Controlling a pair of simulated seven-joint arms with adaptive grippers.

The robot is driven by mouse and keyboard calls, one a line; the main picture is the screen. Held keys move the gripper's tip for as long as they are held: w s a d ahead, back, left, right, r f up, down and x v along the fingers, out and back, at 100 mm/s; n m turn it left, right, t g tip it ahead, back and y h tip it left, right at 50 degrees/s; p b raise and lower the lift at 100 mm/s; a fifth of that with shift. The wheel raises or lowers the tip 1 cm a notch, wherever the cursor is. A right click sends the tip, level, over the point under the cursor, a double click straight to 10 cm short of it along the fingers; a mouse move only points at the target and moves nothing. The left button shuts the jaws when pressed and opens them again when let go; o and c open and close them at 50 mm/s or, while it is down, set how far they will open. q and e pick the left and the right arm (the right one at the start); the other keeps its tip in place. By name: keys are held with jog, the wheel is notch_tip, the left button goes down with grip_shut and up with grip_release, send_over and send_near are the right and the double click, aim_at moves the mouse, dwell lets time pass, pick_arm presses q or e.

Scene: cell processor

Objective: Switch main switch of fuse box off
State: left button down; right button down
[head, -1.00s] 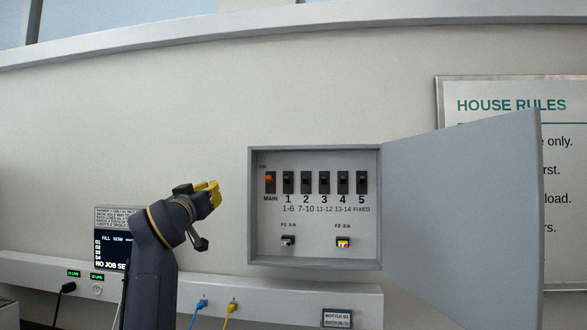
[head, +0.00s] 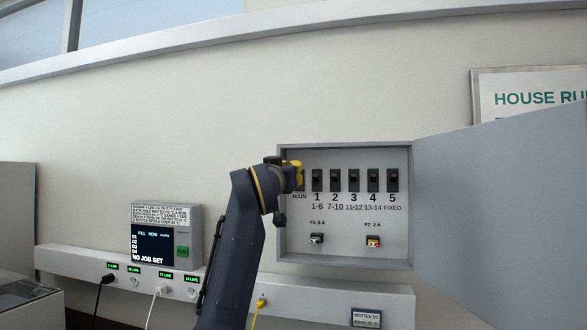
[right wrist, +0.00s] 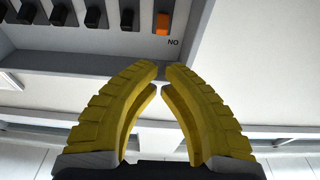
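The grey fuse box (head: 345,258) hangs on the wall with its door (head: 500,190) swung open to the right. Its MAIN switch is at the left end of the switch row and is hidden behind my right gripper (head: 297,175) in the head view. In the right wrist view, upside down, the MAIN switch shows an orange rocker (right wrist: 162,24) beside the ON lettering. The yellow fingertips (right wrist: 161,68) are nearly together, with nothing between them, and appear just short of the switch. I cannot tell if they touch it. My left gripper is not in view.
Black switches 1 to 5 (head: 354,180) sit right of MAIN, with two fuses (head: 316,238) below. A control screen (head: 155,245) and cables on a trunking strip are at lower left. A house rules sign (head: 525,98) is partly behind the door.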

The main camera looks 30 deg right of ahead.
jog(key=x, duration=0.9)
jog(key=shift+w+d, duration=0.15)
jog(key=shift+w, duration=0.05)
jog(key=shift+s+d+f, duration=0.1)
jog(key=shift+d, duration=0.1)
